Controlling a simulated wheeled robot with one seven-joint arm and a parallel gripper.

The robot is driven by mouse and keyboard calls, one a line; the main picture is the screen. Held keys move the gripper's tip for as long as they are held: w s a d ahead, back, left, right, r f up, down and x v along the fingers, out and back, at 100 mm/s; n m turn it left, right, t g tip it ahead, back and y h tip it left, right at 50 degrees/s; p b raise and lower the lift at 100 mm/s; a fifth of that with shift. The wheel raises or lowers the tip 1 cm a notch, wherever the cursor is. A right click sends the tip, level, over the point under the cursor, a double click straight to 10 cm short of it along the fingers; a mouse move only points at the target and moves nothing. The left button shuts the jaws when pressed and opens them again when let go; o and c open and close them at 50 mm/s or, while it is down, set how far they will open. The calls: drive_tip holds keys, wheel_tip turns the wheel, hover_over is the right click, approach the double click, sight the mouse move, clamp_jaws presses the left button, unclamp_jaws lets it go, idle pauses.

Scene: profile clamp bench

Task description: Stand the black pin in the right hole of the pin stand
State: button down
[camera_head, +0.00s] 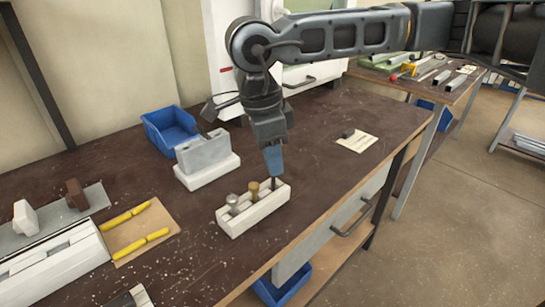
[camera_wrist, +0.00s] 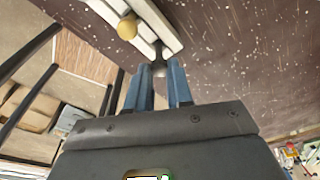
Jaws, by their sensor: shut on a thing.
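The white pin stand (camera_head: 240,221) sits on the dark bench near its front edge. A silver pin (camera_head: 233,202) stands at its left and a brass pin (camera_head: 254,190) in its middle. My gripper (camera_head: 274,170), with blue fingers, points down over the stand's right end. It is shut on the black pin (camera_head: 272,184), whose dark end shows just below the fingertips. I cannot tell how far the pin is inside the right hole. In the wrist view the black pin (camera_wrist: 158,66) is between my fingers at the stand's end, beside the round brass top (camera_wrist: 127,27).
A grey block on a white base (camera_head: 205,158) and a blue bin (camera_head: 170,129) stand behind left. A pale card (camera_head: 356,143) with a small dark block lies to the right. Bench between is clear.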

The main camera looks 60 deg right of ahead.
drive_tip(key=shift+f+b, duration=0.8)
drive_tip(key=shift+b, duration=0.1)
drive_tip(key=c, duration=0.9)
unclamp_jaws()
drive_tip(key=shift+r, duration=0.1)
drive_tip(key=shift+r+p, duration=1.6)
drive_tip(key=shift+r, duration=2.35)
